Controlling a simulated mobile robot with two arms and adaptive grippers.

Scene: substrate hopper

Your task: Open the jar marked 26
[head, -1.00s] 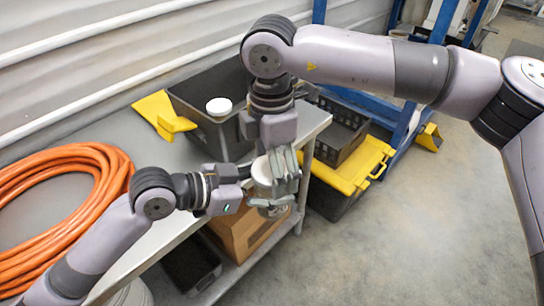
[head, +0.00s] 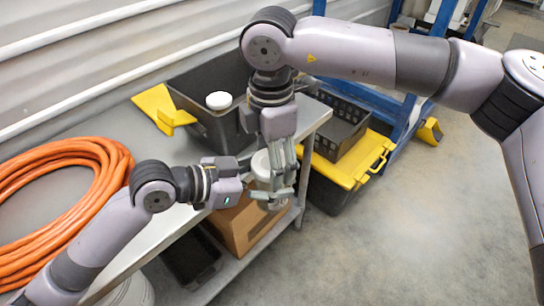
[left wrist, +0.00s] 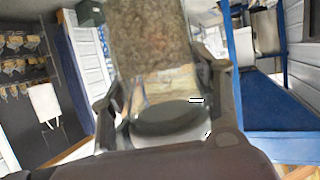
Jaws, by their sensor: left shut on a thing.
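A jar with a pale round top (head: 262,164) is held upright-looking off the bench's right end in the head view. My left gripper (head: 268,190) reaches it from the left and is shut on it. In the left wrist view the jar (left wrist: 152,40) shows brown grainy contents, a clearer band and a dark ring, between the left fingers (left wrist: 160,100). My right gripper (head: 284,180) points down from above, its fingers close beside or on the jar's top. They overlap the jar, so I cannot tell whether they grip it. No number is readable.
A black bin (head: 215,132) on the bench (head: 120,118) holds another white-lidded item (head: 219,101). An orange hose coil (head: 60,170) lies at left. A cardboard box (head: 245,228) is on the lower shelf. A black crate (head: 340,135) sits on a yellow-lidded box (head: 350,178). Floor at right is clear.

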